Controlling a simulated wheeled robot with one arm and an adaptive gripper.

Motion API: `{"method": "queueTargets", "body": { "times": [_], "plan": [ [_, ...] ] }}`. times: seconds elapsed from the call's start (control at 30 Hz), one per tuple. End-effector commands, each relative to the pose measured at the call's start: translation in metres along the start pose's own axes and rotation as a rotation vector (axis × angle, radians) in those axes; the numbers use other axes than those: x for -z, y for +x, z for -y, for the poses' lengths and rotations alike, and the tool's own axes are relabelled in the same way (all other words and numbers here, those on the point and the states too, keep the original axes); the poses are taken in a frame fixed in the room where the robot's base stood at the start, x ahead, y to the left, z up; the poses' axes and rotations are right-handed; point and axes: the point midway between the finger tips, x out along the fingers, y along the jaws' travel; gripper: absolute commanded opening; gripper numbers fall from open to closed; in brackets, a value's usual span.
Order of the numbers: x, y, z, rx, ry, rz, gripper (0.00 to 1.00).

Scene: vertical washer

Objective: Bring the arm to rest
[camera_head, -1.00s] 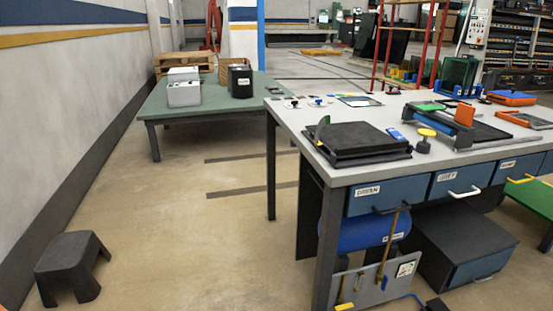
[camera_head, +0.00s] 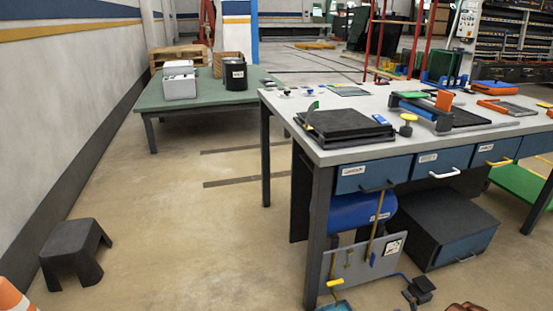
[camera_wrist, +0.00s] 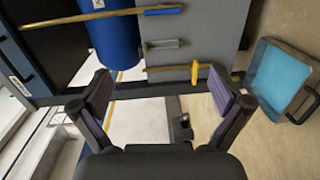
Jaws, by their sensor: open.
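My gripper (camera_wrist: 165,90) shows in the wrist view with its two dark fingers spread wide apart. It is open, and nothing is held between the fingers. Beyond it are a grey panel (camera_wrist: 205,28) with yellow-handled tools and a blue cylinder (camera_wrist: 112,38). I cannot make out my gripper in the head view. The workbench (camera_head: 345,152) stands at the right there, with the blue cylinder (camera_head: 352,212) and grey panel (camera_head: 345,275) under its top.
A green table (camera_head: 190,99) with boxes stands farther back. A black stool (camera_head: 75,246) and part of an orange cone (camera_head: 12,300) are at lower left. A blue-bottomed tray (camera_wrist: 280,78) lies at right in the wrist view.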

Motion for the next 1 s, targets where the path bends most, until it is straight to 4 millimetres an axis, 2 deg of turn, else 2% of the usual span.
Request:
{"method": "queueTargets", "body": {
  "times": [0.27,0.5,0.73,1.0],
  "plan": [
    [-0.013,0.043,-0.032,0.070,0.070,0.052,1.00],
    [-0.017,0.091,-0.076,0.165,0.179,0.122,1.00],
    [-0.007,0.122,-0.118,0.263,0.298,0.192,1.00],
    [0.020,0.139,-0.165,0.383,0.442,0.279,1.00]
  ]
}}
